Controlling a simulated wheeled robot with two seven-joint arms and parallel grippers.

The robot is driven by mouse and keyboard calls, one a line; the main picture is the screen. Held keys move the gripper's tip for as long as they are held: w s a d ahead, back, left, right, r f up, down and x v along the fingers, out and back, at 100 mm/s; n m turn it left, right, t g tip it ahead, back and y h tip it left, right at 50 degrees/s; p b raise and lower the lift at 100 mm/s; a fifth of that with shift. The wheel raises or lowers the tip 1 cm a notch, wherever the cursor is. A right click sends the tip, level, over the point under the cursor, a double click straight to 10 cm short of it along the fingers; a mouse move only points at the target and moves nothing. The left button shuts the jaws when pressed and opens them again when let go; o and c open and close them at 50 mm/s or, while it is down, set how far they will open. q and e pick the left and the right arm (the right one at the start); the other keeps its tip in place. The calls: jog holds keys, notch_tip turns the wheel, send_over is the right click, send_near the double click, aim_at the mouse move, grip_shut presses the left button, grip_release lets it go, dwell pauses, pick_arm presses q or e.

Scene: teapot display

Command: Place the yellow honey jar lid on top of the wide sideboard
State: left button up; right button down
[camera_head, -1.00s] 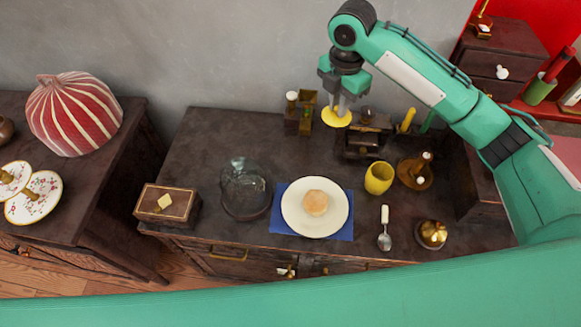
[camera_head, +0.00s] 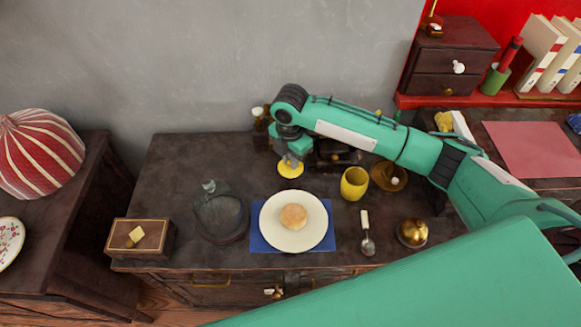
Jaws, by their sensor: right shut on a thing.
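The yellow honey jar lid (camera_head: 290,170) is a flat yellow disc in the camera_head view. My right gripper (camera_head: 291,160) is shut on it from above, over the back middle of the wide sideboard (camera_head: 165,190). The lid is behind the white plate. I cannot tell whether it touches the sideboard top. My right arm covers part of the things at the back. My left gripper is not in view.
A white plate (camera_head: 274,236) with a bun (camera_head: 293,217) lies on a blue mat. A glass dome (camera_head: 220,212), yellow cup (camera_head: 354,183), spoon (camera_head: 367,240), brass bell (camera_head: 412,233) and wooden box (camera_head: 140,239) stand around it. The sideboard's left back is clear.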

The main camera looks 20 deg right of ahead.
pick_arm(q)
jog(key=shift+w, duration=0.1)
pick_arm(e)
jog(key=shift+f, duration=2.2)
jog(key=c, duration=1.4)
grip_release()
jog(key=shift+f, duration=0.15)
notch_tip(320, 180, up, 12)
jog(key=shift+f, duration=0.25)
jog(key=shift+r, duration=0.45)
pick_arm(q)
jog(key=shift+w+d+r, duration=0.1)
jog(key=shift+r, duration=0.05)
